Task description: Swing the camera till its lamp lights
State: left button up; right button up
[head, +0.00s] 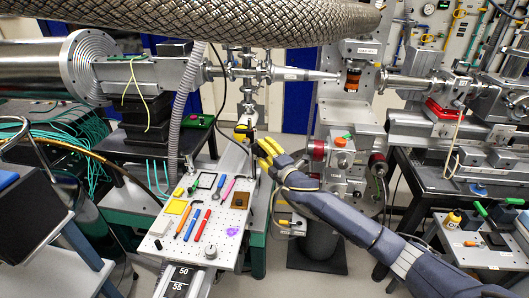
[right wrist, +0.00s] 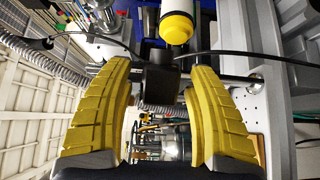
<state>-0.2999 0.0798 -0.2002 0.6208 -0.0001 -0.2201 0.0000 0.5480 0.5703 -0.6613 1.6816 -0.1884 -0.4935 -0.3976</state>
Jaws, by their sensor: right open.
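My right gripper (head: 264,147) has yellow fingers and reaches in from the right in the head view, near the far end of the pegboard table. In the right wrist view the gripper (right wrist: 158,76) is open, one finger on each side. A small dark block, apparently the camera body (right wrist: 160,82), shows between the fingertips; contact cannot be told. A white cylinder with a yellow end (right wrist: 177,27) shows just beyond it. In the head view a small black and yellow unit (head: 241,131) stands just left of the fingertips. I cannot make out a lamp. My left gripper is out of view.
The white pegboard (head: 215,238) holds several pens, tools and small blocks. A braided hose (head: 210,18) crosses above, and a grey corrugated hose (head: 186,110) hangs left of the gripper. A post with a red-orange knob (head: 340,142) stands close to the right of my fingers.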

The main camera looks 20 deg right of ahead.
jog(key=shift+o, duration=0.2)
grip_shut()
dwell(0.3)
